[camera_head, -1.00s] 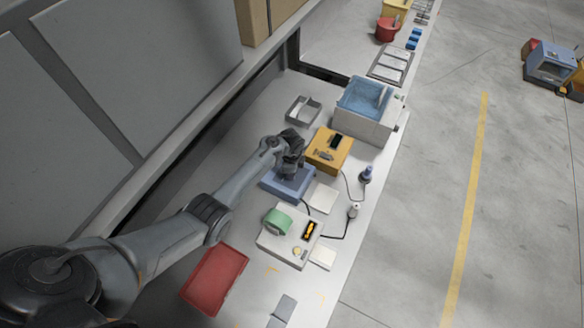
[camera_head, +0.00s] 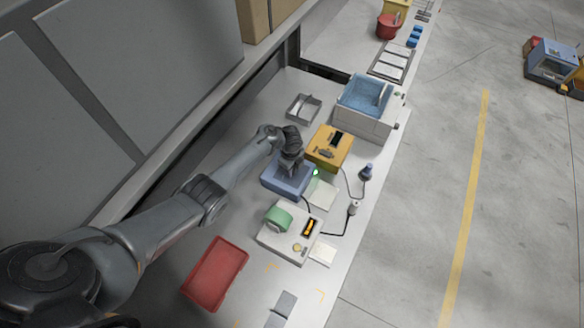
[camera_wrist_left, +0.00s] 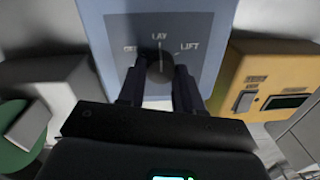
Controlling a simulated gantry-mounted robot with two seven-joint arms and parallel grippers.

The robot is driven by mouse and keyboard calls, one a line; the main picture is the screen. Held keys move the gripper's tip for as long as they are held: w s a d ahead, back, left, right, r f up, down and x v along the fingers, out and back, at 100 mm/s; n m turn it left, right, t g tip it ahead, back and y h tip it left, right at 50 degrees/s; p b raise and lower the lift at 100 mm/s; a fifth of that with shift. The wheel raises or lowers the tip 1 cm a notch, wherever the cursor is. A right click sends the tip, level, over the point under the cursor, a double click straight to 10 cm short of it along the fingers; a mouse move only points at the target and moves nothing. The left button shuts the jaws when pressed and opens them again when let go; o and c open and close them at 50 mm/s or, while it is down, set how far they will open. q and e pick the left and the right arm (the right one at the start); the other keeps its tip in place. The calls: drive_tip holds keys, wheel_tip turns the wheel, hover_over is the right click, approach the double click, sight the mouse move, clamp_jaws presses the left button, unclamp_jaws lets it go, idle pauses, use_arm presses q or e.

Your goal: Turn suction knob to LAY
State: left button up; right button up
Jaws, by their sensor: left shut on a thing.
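The blue suction box (camera_head: 284,183) stands on the bench; in the wrist view its face (camera_wrist_left: 205,20) carries the labels OFF, LAY and LIFT. The dark round suction knob (camera_wrist_left: 160,66) sits below LAY, and its pale pointer line runs up toward LAY. My left gripper (camera_wrist_left: 159,85) is shut on the knob, one finger on each side; the fingers hide part of its sides. In the head view my left gripper (camera_head: 290,163) is over the blue box. A green light (camera_head: 316,172) glows at the box's right side. My right gripper is not in view.
A yellow box (camera_head: 330,147) stands close behind the blue box. A white unit with a green roll (camera_head: 278,217) stands in front, with cables nearby. A red tray (camera_head: 216,273) lies at the near left, and a metal tray (camera_head: 303,108) and blue basin (camera_head: 366,96) are farther back.

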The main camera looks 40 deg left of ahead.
use_arm(q)
drive_tip(key=o, duration=1)
drive_tip(key=shift+o, duration=0.2)
drive_tip(key=shift+r, duration=0.15)
wheel_tip(320, 180, up, 11)
drive_tip(key=p, duration=0.3)
drive_tip(key=shift+s+f, duration=0.2)
drive_tip(key=shift+s, duration=0.05)
drive_tip(key=shift+s+f+p, duration=0.1)
drive_tip(key=shift+p, duration=0.2)
